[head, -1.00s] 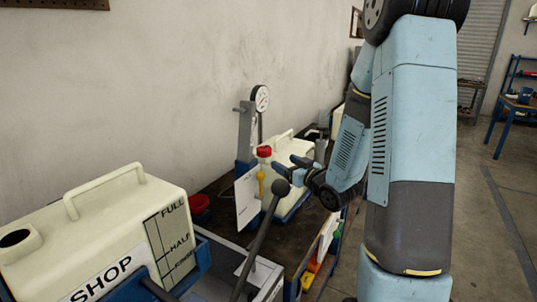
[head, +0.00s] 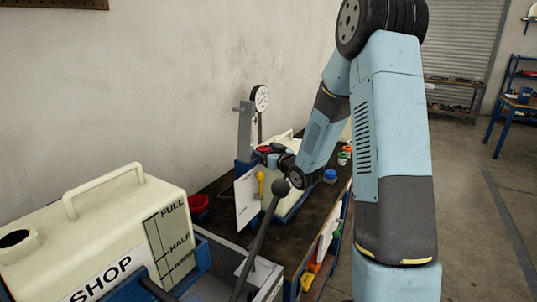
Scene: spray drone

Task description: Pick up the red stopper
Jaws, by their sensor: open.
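The red stopper (head: 264,149) is the red cap near the top of the cream tank (head: 290,200) on the bench, in front of the grey wall. My gripper (head: 272,150) is at the stopper, coming from the right, with its dark body just right of it. The gripper is open. The fingers partly cover the stopper, and I cannot tell whether they touch it or lie around it.
A large cream container marked SHOP (head: 100,235) stands at front left. A dial gauge (head: 260,98) stands behind the stopper. A red cup (head: 198,204) and a blue-capped jar (head: 330,176) are on the bench.

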